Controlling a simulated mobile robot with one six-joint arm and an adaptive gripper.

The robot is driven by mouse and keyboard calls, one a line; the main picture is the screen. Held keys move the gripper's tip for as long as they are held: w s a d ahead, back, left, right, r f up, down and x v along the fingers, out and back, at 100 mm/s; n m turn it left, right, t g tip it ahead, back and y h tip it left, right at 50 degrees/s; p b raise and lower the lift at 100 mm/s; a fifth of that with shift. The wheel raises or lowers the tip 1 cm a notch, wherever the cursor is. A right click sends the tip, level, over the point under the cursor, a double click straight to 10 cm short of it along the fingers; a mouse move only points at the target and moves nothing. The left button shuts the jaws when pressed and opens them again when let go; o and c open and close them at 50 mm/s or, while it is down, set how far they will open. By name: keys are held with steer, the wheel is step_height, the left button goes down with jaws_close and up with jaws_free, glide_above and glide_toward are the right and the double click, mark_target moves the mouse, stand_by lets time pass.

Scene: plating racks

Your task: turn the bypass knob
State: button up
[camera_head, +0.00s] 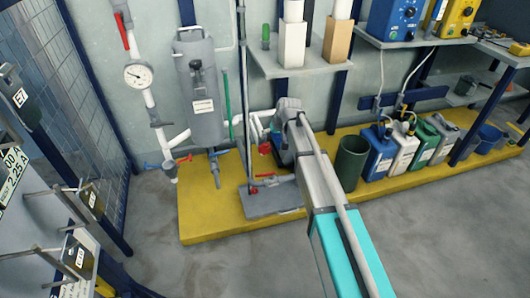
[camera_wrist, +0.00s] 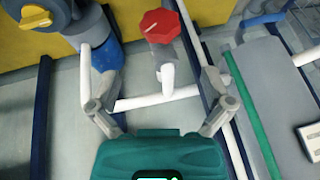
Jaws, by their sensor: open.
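The red, many-sided bypass knob (camera_wrist: 160,24) is at the top centre of the wrist view, on a short stem above a white pipe. My gripper (camera_wrist: 144,58) is open, its two fingers spread wide on either side of the white pipe in the picture. The knob lies between the lines of the fingers, near the level of their tips or beyond, and no finger touches it visibly. In the head view, a small red part (camera_head: 265,148) that looks like this knob shows just left of my arm's end. My fingers are hidden there.
A blue pump-like body with a yellow cap (camera_wrist: 38,17) is close to my left finger. A grey tank (camera_head: 201,92) and white pipes stand left. A dark green bin (camera_head: 351,162) and several canisters stand right on the yellow platform (camera_head: 205,228). A shelf (camera_head: 300,66) is above.

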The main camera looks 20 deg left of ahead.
mark_target(266, 146)
steer(key=shift+b+x, duration=4.85)
steer(key=shift+x, duration=0.75)
steer(key=c, duration=1)
steer(key=shift+o, duration=0.2)
